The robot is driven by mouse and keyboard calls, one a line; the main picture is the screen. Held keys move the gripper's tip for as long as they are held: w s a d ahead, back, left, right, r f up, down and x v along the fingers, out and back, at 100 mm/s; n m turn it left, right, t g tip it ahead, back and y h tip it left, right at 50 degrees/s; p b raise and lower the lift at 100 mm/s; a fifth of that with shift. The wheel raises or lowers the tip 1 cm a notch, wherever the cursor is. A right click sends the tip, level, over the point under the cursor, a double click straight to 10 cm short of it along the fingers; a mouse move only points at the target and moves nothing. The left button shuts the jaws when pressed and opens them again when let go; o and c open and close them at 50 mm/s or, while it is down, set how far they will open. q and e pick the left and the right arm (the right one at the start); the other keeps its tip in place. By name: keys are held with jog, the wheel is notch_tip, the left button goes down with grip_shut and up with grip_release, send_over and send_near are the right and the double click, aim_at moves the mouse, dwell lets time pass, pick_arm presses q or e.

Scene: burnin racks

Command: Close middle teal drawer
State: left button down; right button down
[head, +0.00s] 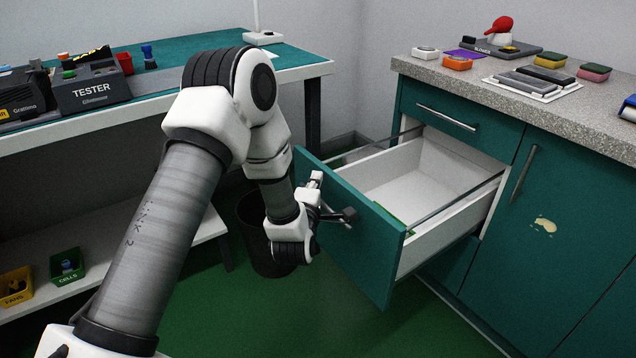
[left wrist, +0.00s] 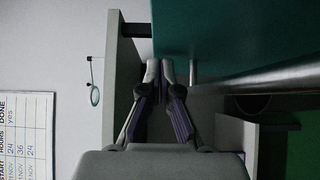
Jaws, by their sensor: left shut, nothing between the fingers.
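The middle teal drawer (head: 370,252) is pulled far out of the cabinet in the head view, with its white inside showing. Its teal front also fills the upper right of the left wrist view (left wrist: 240,30), with the metal bar handle (left wrist: 270,76) running across it. In the head view most of the handle is hidden by my arm. My left gripper (head: 343,215) is at the outer face of the drawer front. Its fingers (left wrist: 166,72) are shut and empty, close to the handle; I cannot tell whether they touch the front. My right gripper is not in view.
Another teal drawer (head: 447,112) above is shut, beside a teal door (head: 570,200). The speckled counter (head: 590,97) holds several small items. A dark bin (head: 256,240) stands behind my left arm. A workbench (head: 300,62) with a tester is at left. Green floor is free below the drawer.

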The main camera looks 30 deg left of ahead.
pick_arm(q)
jog(key=shift+w+d, duration=0.1)
jog(key=shift+w, duration=0.15)
jog(key=shift+w+d, duration=0.1)
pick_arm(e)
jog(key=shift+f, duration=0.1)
